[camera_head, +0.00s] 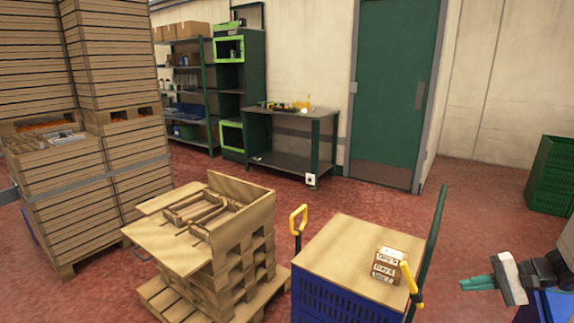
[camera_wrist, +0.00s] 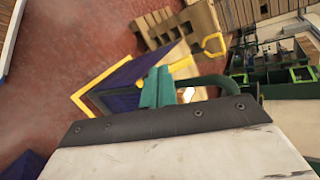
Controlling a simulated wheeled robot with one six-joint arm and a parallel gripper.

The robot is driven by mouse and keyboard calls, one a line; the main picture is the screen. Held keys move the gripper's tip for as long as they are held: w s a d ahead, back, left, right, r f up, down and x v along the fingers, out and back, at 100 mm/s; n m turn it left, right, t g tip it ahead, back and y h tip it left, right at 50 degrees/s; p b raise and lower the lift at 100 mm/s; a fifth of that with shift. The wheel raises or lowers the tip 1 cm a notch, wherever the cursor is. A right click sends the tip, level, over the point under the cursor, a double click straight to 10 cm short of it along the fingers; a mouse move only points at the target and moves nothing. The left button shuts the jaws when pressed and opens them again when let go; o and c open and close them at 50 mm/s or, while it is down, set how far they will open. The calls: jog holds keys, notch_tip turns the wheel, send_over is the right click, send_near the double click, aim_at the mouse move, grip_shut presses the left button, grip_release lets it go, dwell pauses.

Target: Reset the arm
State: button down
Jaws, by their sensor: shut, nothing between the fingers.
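My gripper (camera_head: 478,284) shows at the lower right in the head view, with its teal fingers pointing left. The fingers are together and nothing is between them. It is in the air to the right of a blue cart with a wooden top (camera_head: 335,252), apart from it. In the wrist view the teal fingers (camera_wrist: 157,88) stand close together in front of the wrist's pale plate, which hides the lower part of the picture.
Small labelled boxes (camera_head: 388,264) are stacked on the cart top. Stacked wooden crates (camera_head: 215,240) stand left of the cart. Green crates (camera_head: 551,175) stand at the far right. A workbench (camera_head: 292,140) and a green door (camera_head: 392,90) are at the back. Red floor between is clear.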

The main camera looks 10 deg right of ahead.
jog(key=s+a+r+n+g+h, duration=0.1)
jog(key=s+a+r+n+h, duration=0.2)
jog(key=s+a+r, duration=0.3)
jog(key=s+a+r+n+g+h, duration=0.2)
jog(key=s+a+r, duration=0.4)
jog(key=a, duration=0.7)
jog(key=s+a+r+n+g+h, duration=0.2)
jog(key=s+a+r+n+h, duration=0.3)
jog(key=a+r, duration=0.3)
jog(key=shift+s+a+r+n, duration=0.4)
jog(key=shift+s+a, duration=0.1)
jog(key=shift+a, duration=0.3)
